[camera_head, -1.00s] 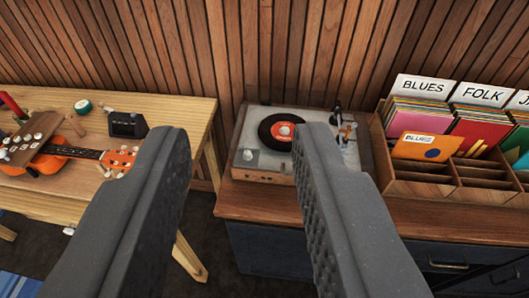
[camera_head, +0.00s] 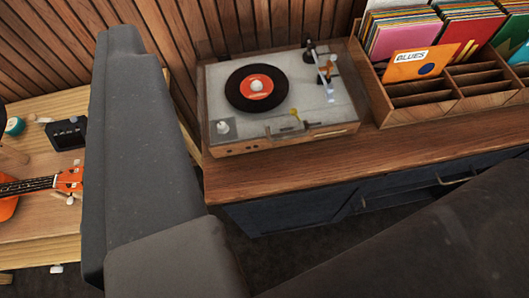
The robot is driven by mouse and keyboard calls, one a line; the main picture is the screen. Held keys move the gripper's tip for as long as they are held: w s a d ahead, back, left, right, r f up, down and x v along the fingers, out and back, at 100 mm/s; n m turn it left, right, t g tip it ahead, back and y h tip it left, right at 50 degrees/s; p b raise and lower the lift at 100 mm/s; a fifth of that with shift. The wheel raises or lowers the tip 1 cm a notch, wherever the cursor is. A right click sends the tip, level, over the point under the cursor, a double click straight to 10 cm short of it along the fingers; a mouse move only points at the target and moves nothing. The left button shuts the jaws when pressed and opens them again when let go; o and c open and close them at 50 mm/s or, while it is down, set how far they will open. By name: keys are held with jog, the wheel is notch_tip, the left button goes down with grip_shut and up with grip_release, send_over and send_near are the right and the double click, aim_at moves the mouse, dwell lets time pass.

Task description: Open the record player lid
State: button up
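The record player (camera_head: 235,148) stands on a wooden cabinet. It has a wooden base, a pale grey top, a black record (camera_head: 257,88) with an orange label, and a tonearm (camera_head: 325,72) at the right. A small handle-like bar (camera_head: 290,129) shows at its front edge. No raised lid shows; a clear lid lying flat over the deck is hard to make out. My gripper (camera_head: 300,150) is wide open and empty, nearer the camera than the player. Its left finger is left of the player, and its right finger crosses the lower right corner, partly out of view.
A wooden record rack (camera_head: 420,105) with sleeves stands close to the player's right. The cabinet top (camera_head: 400,155) is clear in front of them. At left is a table (camera_head: 40,232) with an orange ukulele (camera_head: 68,181) and a small black box. A slatted wall (camera_head: 180,60) stands behind.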

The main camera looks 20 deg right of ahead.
jog(key=w+d+f+m+h+b, duration=0.15)
jog(key=d+f+m+b, duration=0.35)
jog(key=f, duration=0.9)
jog(key=w+d+f+m+h+b, duration=0.15)
jog(key=d+f+m, duration=0.25)
jog(key=f+m, duration=0.7)
jog(key=w+d+f+m+h+b, duration=0.1)
jog(key=w+d+f+m+b, duration=0.3)
jog(key=f, duration=1.4)
jog(key=d+p+x, duration=0.1)
jog(key=x, duration=1.1)
jog(key=shift+d+f+n+g+p, duration=0.3)
jog(key=shift+d+n+p, duration=0.05)
jog(key=shift+n+p, duration=0.05)
